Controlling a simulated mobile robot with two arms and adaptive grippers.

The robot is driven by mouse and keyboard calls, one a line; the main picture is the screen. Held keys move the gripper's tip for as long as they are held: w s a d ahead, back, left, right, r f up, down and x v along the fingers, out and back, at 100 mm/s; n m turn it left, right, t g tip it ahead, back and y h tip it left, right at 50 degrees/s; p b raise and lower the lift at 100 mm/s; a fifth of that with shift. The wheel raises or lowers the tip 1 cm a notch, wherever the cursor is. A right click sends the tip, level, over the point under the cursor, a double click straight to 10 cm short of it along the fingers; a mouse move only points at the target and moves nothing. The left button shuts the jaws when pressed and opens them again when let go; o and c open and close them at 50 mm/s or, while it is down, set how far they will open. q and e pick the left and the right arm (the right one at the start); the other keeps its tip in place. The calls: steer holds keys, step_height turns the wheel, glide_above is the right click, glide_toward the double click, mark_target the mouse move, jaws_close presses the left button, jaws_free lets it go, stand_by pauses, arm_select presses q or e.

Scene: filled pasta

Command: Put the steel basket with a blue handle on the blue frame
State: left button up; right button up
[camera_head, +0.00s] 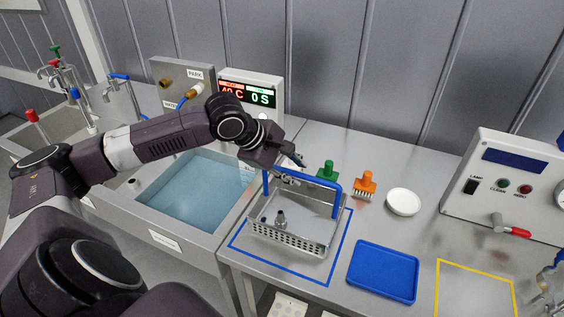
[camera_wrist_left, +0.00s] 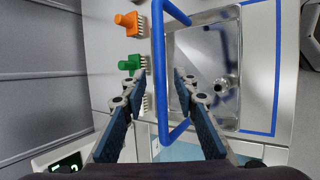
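The steel basket (camera_head: 292,238) with perforated sides stands upright on the counter, inside the outline of the blue frame (camera_head: 283,273). Its blue handle (camera_head: 318,182) arches over it. The left wrist view also shows the basket (camera_wrist_left: 205,60), its handle (camera_wrist_left: 159,70) and the frame (camera_wrist_left: 277,70). A small metal part (camera_head: 281,217) lies in the basket. My left gripper (camera_head: 292,171) is at the handle; in the left wrist view its fingers (camera_wrist_left: 158,88) are apart, one on each side of the bar. A jointed metal part at the right edge looks like my right gripper (camera_head: 549,284), cut off.
A water-filled bath (camera_head: 197,193) is left of the basket. Green (camera_head: 327,171) and orange (camera_head: 365,184) brushes and a white dish (camera_head: 403,202) stand behind it. A blue tray (camera_head: 383,272), a yellow outline (camera_head: 475,268) and a control box (camera_head: 508,185) are to the right.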

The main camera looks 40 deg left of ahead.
arm_select(q)
steer(key=b+v, duration=0.2)
steer(key=v, duration=0.6)
steer(key=shift+s+r, duration=0.25)
steer(key=shift+s, duration=0.05)
stand_by(0.3)
